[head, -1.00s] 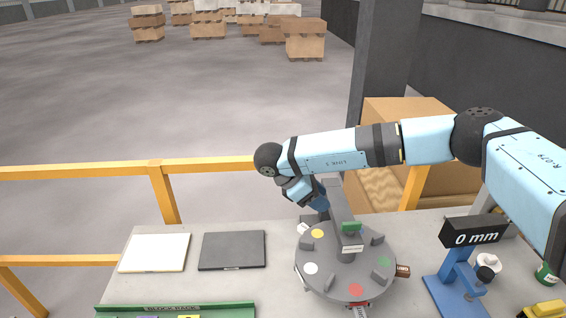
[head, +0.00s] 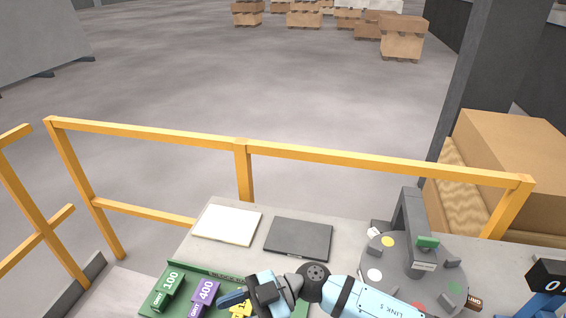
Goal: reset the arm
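My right arm comes in from the bottom right, blue with black joints. Its gripper (head: 234,299) is at the bottom of the head view, over the right part of a green tray (head: 206,266). The tray holds a green block marked 100 (head: 167,284), a purple block marked 400 (head: 203,292) and a yellow block (head: 240,310) partly hidden by the gripper. The fingers point left; I cannot tell whether they are apart or closed, and no held object is clear. My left gripper is not in view.
Behind the tray lie a white plate (head: 227,224) and a dark grey plate (head: 299,239) on the stone slab (head: 345,262). Right of them stands a round grey turntable (head: 393,280) with coloured dots. A blue gauge stand (head: 546,304) is at the right edge. A yellow railing (head: 330,164) runs behind.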

